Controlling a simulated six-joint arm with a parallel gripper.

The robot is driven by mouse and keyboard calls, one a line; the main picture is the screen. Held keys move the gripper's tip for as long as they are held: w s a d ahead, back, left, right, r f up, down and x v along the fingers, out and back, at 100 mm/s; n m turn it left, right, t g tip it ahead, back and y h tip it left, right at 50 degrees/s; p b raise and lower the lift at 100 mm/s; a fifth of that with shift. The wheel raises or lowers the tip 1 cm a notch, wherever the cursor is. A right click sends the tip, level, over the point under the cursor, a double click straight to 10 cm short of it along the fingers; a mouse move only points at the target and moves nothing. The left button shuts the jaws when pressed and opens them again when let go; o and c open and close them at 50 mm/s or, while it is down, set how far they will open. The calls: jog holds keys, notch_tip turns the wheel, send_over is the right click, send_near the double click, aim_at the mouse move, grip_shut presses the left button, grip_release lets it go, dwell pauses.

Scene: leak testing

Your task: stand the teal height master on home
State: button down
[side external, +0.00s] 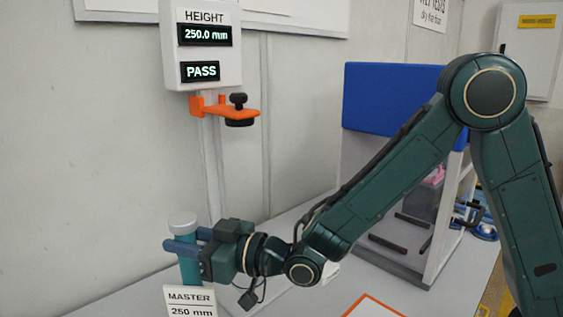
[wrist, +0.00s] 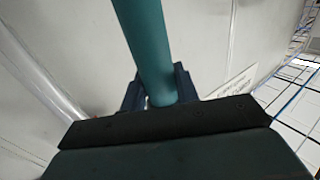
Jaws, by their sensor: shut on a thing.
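The teal height master (side external: 187,268) is an upright teal cylinder with a pale cap, at the lower left in the side external view. My gripper (side external: 182,246) is shut around its upper part from the right. In the wrist view the teal cylinder (wrist: 151,45) runs between the fingers (wrist: 160,92). A sign reading MASTER 250 mm (side external: 190,301) stands in front and hides the cylinder's foot. I cannot tell whether the foot touches a surface, and home itself is not clearly visible.
A height gauge (side external: 201,45) on a post reads 250.0 mm and PASS. Its orange arm (side external: 225,110) juts out above the master. A blue-topped frame (side external: 392,104) stands behind my arm. An orange-edged white sheet (side external: 374,306) lies on the bench at the front.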

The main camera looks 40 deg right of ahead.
aim_at(195, 225)
jog(key=shift+f, duration=1.9)
jog(key=c, duration=1.1)
grip_release()
jog(key=shift+f, duration=0.15)
jog(key=shift+o, duration=0.2)
jog(key=shift+r, duration=0.2)
jog(key=shift+v, duration=2.6)
jog(key=shift+r, duration=3.5)
